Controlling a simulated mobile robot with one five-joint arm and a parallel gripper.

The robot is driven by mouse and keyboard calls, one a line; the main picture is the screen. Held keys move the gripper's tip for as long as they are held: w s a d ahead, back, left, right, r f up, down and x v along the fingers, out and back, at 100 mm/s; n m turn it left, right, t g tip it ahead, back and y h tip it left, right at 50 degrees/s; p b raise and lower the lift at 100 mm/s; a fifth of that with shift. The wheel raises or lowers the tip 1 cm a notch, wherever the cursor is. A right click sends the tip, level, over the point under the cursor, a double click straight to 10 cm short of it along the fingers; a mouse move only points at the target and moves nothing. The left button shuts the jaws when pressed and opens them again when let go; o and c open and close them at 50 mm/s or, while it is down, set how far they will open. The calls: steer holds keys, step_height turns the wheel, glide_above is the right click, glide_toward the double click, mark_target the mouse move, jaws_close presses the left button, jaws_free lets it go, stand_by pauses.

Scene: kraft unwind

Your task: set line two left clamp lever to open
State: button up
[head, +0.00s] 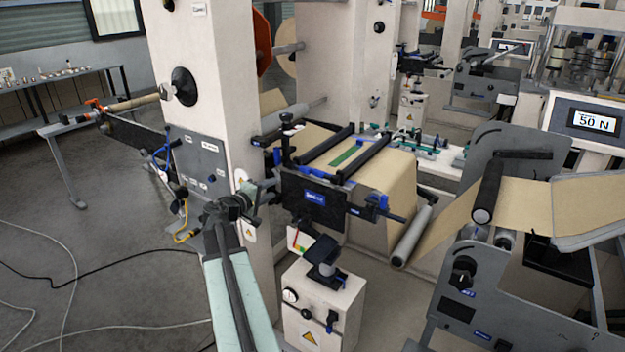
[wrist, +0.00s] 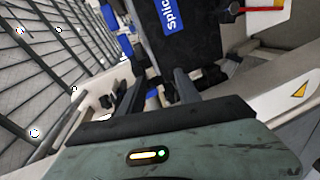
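The splice table with the blue-labelled black front panel (head: 314,198) stands in the middle of the head view, and the panel also fills the top of the wrist view (wrist: 190,40). A black left clamp bar (head: 327,144) lies across the brown web. A dark upright lever-like part (head: 287,135) stands at its near left end; I cannot tell its setting. My gripper (head: 270,187) is just left of the panel, below that part. In the wrist view its two dark fingers (wrist: 158,82) are apart, with nothing clearly held. Small blue parts (wrist: 124,45) show beyond the left finger.
A right clamp bar (head: 362,158) and blue fittings (head: 377,201) sit to the right. A pedestal box (head: 322,302) stands below the table. The cream column (head: 222,110) rises close behind my arm. Cables (head: 110,327) lie on the open floor at left.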

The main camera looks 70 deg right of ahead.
steer(key=n+g+h, duration=0.1)
steer(key=h, duration=0.1)
glide_toward(311, 176)
steer(key=d+r, duration=0.2)
steer(key=r, duration=0.1)
steer(key=shift+s+d+r+b, duration=0.15)
steer(key=shift+d+r+b, duration=0.1)
steer(key=shift+d+b, duration=0.05)
steer(key=x, duration=0.8)
steer(key=shift+a, duration=0.1)
steer(key=shift+a, duration=0.1)
jaws_close()
